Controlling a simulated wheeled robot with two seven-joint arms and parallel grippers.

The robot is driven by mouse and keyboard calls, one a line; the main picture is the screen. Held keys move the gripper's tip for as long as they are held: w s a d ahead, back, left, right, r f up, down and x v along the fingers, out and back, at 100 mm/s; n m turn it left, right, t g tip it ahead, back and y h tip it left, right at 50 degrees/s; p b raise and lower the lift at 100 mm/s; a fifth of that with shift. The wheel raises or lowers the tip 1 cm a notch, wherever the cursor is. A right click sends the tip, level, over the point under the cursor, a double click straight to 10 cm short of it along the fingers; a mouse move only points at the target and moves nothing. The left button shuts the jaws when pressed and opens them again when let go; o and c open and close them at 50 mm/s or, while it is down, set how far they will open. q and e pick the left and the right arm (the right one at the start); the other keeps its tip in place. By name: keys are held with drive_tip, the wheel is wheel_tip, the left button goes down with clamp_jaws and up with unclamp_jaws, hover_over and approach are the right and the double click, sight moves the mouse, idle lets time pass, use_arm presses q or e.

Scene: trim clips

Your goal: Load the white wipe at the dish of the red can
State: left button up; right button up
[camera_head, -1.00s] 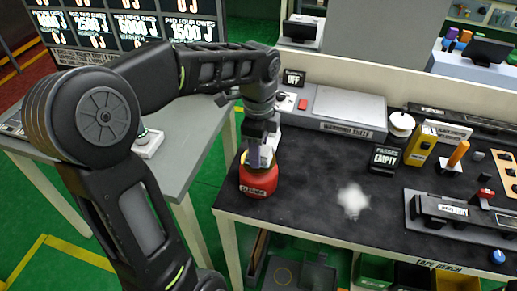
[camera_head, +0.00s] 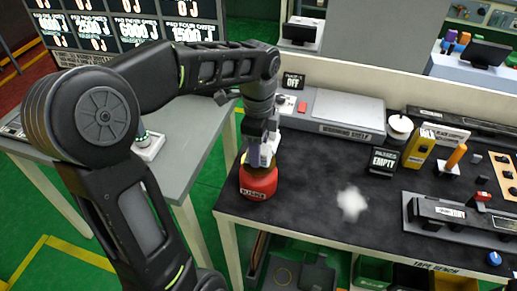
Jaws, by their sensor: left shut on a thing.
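The red can (camera_head: 259,184) stands upright at the left front corner of the dark bench, with a label on its side. Its yellowish dish (camera_head: 246,161) shows only in part under my gripper. My left gripper (camera_head: 259,160) points down right over the dish and is shut on a small pale piece, which looks like the white wipe (camera_head: 267,153). The fingers hide most of it, and I cannot tell whether it touches the dish. My right gripper is not in view.
A soft white patch (camera_head: 352,203) lies on the bench (camera_head: 310,212). A grey shelf unit (camera_head: 345,108) is behind. A black "EMPTY" sign (camera_head: 383,160), yellow box (camera_head: 419,148) and black fixture (camera_head: 450,214) stand to the right. The bench middle is mostly clear.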

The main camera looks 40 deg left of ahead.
use_arm(q)
drive_tip(key=shift+r+p, duration=1.8)
drive_tip(key=shift+r, duration=0.8)
